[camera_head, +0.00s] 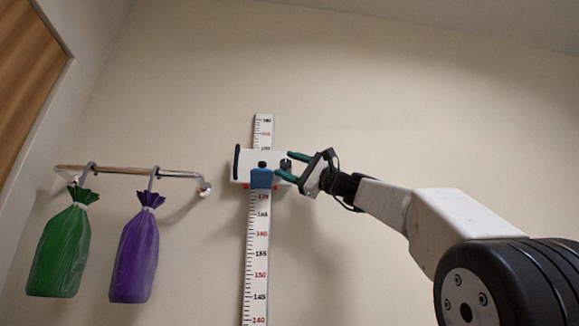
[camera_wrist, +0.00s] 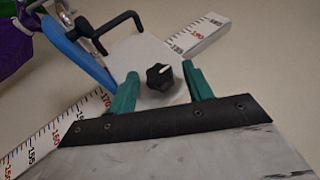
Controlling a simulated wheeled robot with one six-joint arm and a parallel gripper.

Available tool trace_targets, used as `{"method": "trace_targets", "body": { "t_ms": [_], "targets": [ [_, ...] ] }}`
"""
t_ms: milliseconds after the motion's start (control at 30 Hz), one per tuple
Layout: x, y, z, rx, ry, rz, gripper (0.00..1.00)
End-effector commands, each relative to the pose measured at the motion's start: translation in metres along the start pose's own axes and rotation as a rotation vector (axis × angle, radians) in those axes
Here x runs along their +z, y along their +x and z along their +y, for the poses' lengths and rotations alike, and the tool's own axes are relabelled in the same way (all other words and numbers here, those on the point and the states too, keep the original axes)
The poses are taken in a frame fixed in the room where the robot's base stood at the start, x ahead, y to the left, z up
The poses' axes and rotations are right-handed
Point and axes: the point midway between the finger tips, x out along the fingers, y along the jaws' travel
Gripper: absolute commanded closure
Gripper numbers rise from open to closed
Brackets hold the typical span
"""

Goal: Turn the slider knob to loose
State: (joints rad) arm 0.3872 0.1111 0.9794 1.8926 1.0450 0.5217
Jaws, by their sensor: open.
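The slider is a white block (camera_wrist: 141,53) on a height scale (camera_head: 257,250) fixed to the wall. Its black knob (camera_wrist: 160,77) with a white pointer mark faces my gripper in the wrist view. In the head view the knob (camera_head: 286,164) is small at the block's right side. My gripper (camera_wrist: 160,82), with green fingers, is open with one finger on each side of the knob. It also shows in the head view (camera_head: 289,166), coming from the right. I cannot tell whether the fingers touch the knob. No loose or tight label is readable.
A blue part (camera_head: 262,179) and a black bar (camera_head: 236,163) are on the slider. A wall rail (camera_head: 120,171) at left carries a green bag (camera_head: 60,250) and a purple bag (camera_head: 135,255) on hooks. The wall right of the scale is bare.

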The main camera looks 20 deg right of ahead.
Motion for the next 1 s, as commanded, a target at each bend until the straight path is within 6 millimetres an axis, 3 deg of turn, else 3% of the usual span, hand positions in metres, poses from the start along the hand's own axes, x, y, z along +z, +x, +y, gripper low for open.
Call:
{"method": "trace_targets", "body": {
  "t_ms": [200,367,400,600,1000],
  "targets": [
    [-0.0004,0.0005,0.0002,0.000,0.000,0.001,0.49],
    [-0.0004,0.0004,0.0003,0.000,0.000,0.001,0.91],
    [-0.0004,0.0004,0.0003,0.000,0.000,0.001,0.94],
    [-0.0008,0.0009,-0.0005,0.025,-0.010,-0.002,0.94],
    [-0.0001,0.0037,-0.0061,0.267,-0.114,-0.007,0.94]
  ]
}}
